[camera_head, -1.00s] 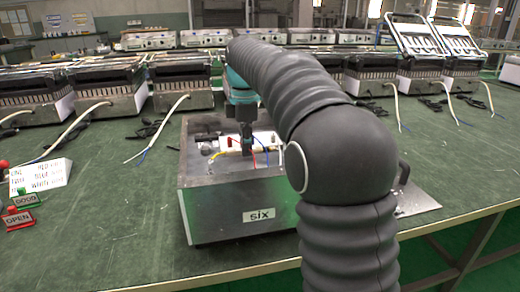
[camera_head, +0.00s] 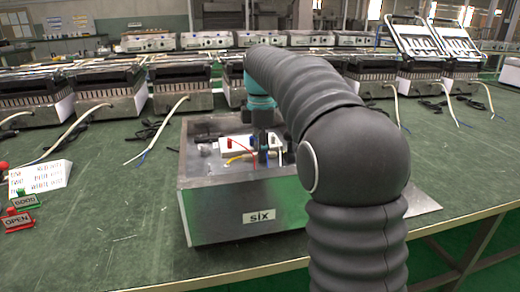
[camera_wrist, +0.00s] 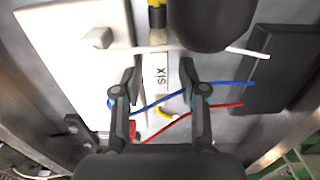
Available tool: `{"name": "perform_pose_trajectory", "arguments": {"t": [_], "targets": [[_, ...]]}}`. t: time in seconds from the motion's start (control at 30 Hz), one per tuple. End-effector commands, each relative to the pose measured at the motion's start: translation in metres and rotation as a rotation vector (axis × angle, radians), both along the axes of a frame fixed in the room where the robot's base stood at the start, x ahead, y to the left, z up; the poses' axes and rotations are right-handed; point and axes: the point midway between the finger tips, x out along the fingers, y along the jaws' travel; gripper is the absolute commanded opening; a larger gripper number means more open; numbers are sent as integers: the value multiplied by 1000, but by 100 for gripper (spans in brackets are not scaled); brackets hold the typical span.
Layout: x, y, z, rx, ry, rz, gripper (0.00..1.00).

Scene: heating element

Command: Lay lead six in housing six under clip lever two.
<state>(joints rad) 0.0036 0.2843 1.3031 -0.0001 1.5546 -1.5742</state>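Housing six (camera_head: 225,215) is an open grey metal box with a SIX plate on its front. My gripper (camera_head: 266,158) reaches down into it. In the wrist view my gripper (camera_wrist: 161,72) has its fingers apart, with a white tag reading SIX (camera_wrist: 161,74) between them. The tag is on a pale cable running up to a yellow and black part. A blue wire (camera_wrist: 160,103) and a red wire (camera_wrist: 180,120) cross below, with a bit of yellow. I cannot make out clip lever two; a red lever-like part (camera_head: 236,145) stands at a white block (camera_head: 237,141).
Good and open signs (camera_head: 20,220) and a card (camera_head: 40,178) lie on the green bench at left. A row of similar housings with cables (camera_head: 182,90) stands behind. A flat metal sheet (camera_head: 422,206) lies right of the housing, partly behind my arm.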

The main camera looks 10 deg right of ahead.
Motion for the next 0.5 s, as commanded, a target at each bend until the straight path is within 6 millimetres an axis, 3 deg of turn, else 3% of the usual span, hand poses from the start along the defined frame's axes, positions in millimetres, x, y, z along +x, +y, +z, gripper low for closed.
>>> {"name": "perform_pose_trajectory", "arguments": {"t": [0.27,0.5], "targets": [[0,0,5,0,-2,0,42],[1,0,42,0,-4,0,42]]}}
